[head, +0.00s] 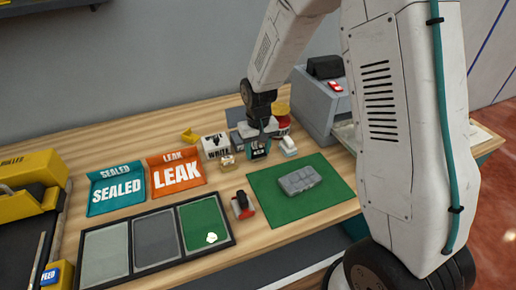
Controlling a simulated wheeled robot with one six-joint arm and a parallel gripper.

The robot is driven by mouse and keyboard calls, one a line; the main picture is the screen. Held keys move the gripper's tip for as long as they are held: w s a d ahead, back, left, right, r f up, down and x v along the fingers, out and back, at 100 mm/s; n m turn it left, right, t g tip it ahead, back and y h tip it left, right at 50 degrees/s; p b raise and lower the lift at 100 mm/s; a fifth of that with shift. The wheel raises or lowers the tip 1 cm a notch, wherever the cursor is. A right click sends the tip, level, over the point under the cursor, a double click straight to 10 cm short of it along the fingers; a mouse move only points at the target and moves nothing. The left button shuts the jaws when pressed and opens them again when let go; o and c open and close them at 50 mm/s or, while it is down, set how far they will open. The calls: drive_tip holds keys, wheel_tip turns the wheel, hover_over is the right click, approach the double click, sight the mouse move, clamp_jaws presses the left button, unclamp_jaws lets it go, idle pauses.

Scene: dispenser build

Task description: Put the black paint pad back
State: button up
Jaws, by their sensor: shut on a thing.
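My gripper (258,138) is over the back of the wooden bench, among the small labelled holders. It is shut on a small dark thing, which looks to be the black paint pad; my fingers hide most of it. A dark, teal-edged lettered block (259,150) shows right below the fingers. I cannot tell whether it is a holder or part of what I hold, or whether the pad touches anything. A holder marked WHITE (216,145) stands to the left, with a small beige block (227,161) in front. A red lettered holder (284,126) stands to the right.
A green mat (262,207) bears a grey moulded piece (299,179). A red and black tool (242,205) stands left of it. Teal SEALED (117,189) and orange LEAK (176,173) trays lie left. A three-panel tray (107,257) is in front. A grey machine (318,100) stands behind right.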

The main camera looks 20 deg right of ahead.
drive_tip(key=shift+f, duration=0.5)
drive_tip(key=o, duration=1.6)
drive_tip(key=shift+r, duration=0.1)
drive_tip(key=shift+r, duration=3.9)
